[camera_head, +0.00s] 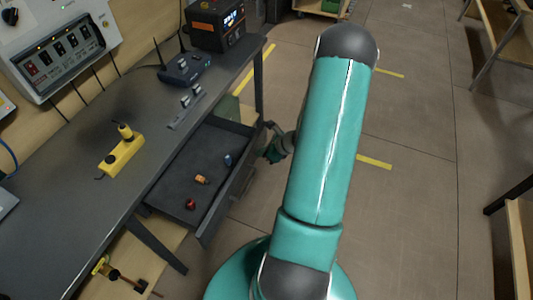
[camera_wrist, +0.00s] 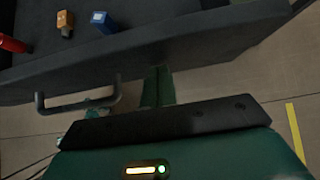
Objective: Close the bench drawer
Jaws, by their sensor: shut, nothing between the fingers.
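The bench drawer (camera_head: 203,160) is pulled out from under the dark bench. It holds small blue, orange and red items. In the wrist view its front panel (camera_wrist: 215,45) spans the top, with a dark bar handle (camera_wrist: 80,104) on it at left. My gripper (camera_head: 274,149) is just outside the drawer front, near its far end. In the wrist view my gripper (camera_wrist: 158,88) is shut and empty, to the right of the handle. Its fingertips reach up to the panel's edge; I cannot tell whether they touch it. My arm hides part of the floor beside the drawer.
The bench top (camera_head: 75,200) carries a yellow power strip (camera_head: 122,155), a router (camera_head: 186,68) and a black box with a display (camera_head: 215,24). A bench leg (camera_head: 158,245) stands near the drawer. Open floor (camera_head: 415,150) lies to the right.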

